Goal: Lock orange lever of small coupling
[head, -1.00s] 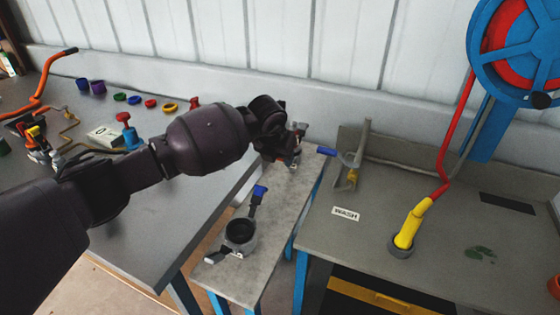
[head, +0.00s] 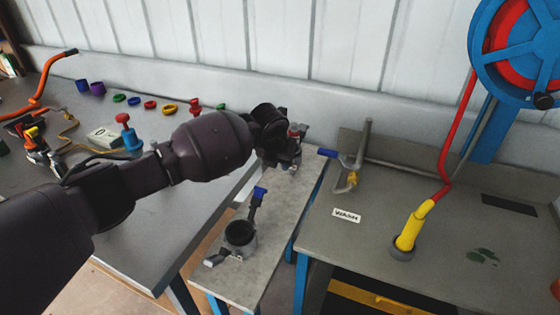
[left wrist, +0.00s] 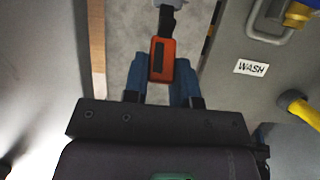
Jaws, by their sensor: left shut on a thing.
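My left gripper (head: 288,153) is over the far end of the narrow grey bench, where it hides most of the small coupling in the head view. In the left wrist view my left gripper (left wrist: 161,76) has its blue fingers on either side of the orange lever (left wrist: 163,48) and is shut on it. The lever points toward the gripper, and a dark arm joins it to a part cut off at the top edge. Whether the lever is locked cannot be told. My right gripper is not in view.
A larger coupling with a blue lever (head: 240,233) stands nearer on the narrow bench (head: 262,262). To the right is a wash table (head: 330,240) with a pipe handle and a yellow nozzle (head: 411,230). A grey table (head: 170,225) with coloured rings lies left.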

